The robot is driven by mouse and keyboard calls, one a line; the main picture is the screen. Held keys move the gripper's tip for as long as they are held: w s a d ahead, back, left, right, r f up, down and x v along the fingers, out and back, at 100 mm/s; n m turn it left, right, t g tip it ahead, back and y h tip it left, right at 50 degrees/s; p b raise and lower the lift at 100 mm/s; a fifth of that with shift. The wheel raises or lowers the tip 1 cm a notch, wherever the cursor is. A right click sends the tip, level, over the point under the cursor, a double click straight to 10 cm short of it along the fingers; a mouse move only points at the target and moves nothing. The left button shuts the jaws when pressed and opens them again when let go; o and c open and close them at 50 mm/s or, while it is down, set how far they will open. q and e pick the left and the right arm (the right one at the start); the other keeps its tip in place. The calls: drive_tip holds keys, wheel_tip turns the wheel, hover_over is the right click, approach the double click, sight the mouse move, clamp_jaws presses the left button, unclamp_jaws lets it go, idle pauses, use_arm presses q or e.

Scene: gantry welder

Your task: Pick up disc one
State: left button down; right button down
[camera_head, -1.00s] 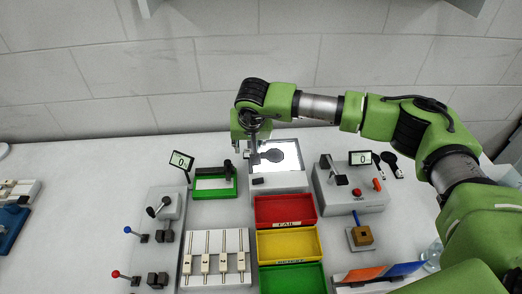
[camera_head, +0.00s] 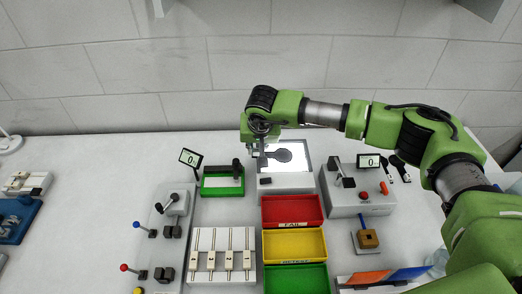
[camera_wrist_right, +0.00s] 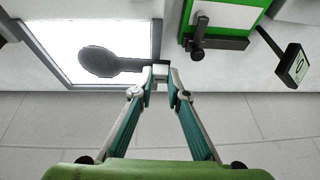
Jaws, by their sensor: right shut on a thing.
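Disc one is a dark flat disc (camera_head: 284,155) with a narrow handle, showing against the bright light panel (camera_head: 301,176). In the right wrist view the dark disc (camera_wrist_right: 98,62) lies over the white panel, its handle pointing to my fingertips. My right gripper (camera_head: 256,149) is at the panel's left edge. In the right wrist view its fingers (camera_wrist_right: 161,74) are shut on the handle's end. I cannot tell whether the disc rests on the panel or is just above it. My left gripper is not in view.
A green tray (camera_head: 222,190) and a small display (camera_head: 190,158) stand left of the panel. Red (camera_head: 293,223), yellow (camera_head: 295,260) and green (camera_head: 296,279) bins line up in front. A grey box with a lever and buttons (camera_head: 346,203) stands right. Two dark paddles (camera_head: 398,166) lie behind it.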

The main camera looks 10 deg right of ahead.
drive_tip(key=shift+r, duration=0.3)
wheel_tip(320, 180, up, 2)
drive_tip(key=shift+w+r+b, duration=0.1)
drive_tip(key=shift+r+b, duration=0.05)
drive_tip(key=shift+b, duration=0.35)
drive_tip(key=s+a+r+b, duration=0.2)
drive_tip(key=s+r+b, duration=0.1)
drive_tip(key=s+r, duration=0.3)
drive_tip(key=s+a+r+b, duration=0.3)
drive_tip(key=s+r, duration=0.1)
drive_tip(key=s, duration=0.3)
drive_tip(key=s+d+r, duration=0.2)
drive_tip(key=s+d, duration=0.6)
drive_tip(key=d, duration=0.3)
drive_tip(key=shift+s+r+m, duration=0.2)
drive_tip(key=shift+m, duration=0.2)
